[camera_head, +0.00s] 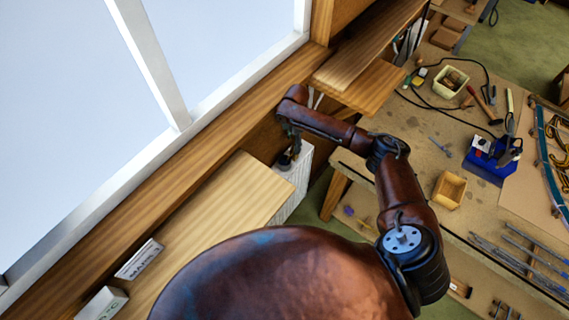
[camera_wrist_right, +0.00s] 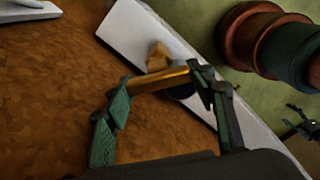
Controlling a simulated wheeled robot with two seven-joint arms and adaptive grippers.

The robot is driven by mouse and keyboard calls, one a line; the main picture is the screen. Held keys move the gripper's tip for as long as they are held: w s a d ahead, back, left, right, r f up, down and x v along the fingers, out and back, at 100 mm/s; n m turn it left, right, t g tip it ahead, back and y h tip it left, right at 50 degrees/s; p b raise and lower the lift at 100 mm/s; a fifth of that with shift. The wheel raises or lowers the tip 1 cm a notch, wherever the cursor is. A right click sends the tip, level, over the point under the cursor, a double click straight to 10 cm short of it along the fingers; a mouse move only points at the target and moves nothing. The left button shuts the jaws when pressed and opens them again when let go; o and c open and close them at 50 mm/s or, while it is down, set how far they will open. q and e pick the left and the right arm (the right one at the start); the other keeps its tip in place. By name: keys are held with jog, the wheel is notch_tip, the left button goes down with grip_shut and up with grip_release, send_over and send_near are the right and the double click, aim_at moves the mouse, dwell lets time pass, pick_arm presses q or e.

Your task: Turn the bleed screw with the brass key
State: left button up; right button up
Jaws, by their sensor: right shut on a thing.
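The key's bar spans between the fingertips. A brass block (camera_wrist_right: 158,55) shows just beyond the bar; I cannot tell whether it is part of the key. A dark round part (camera_wrist_right: 182,92) lies behind the bar against the radiator's white end (camera_wrist_right: 150,40). The bleed screw cannot be made out. My left gripper is not in view.
A workbench (camera_head: 400,130) on the right carries a blue tool holder (camera_head: 488,160), a cream tub (camera_head: 450,82), a wooden box (camera_head: 449,190) and several tools. A wooden shelf (camera_head: 368,88) stands close behind my right arm.

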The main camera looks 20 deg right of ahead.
jog(key=shift+a+m+p, duration=0.1)
jog(key=shift+m+p, duration=0.45)
jog(key=shift+m, duration=0.15)
jog(key=shift+m, duration=0.4)
jog(key=shift+m, duration=0.9)
jog(key=shift+w, duration=0.1)
jog(key=shift+m, duration=1.1)
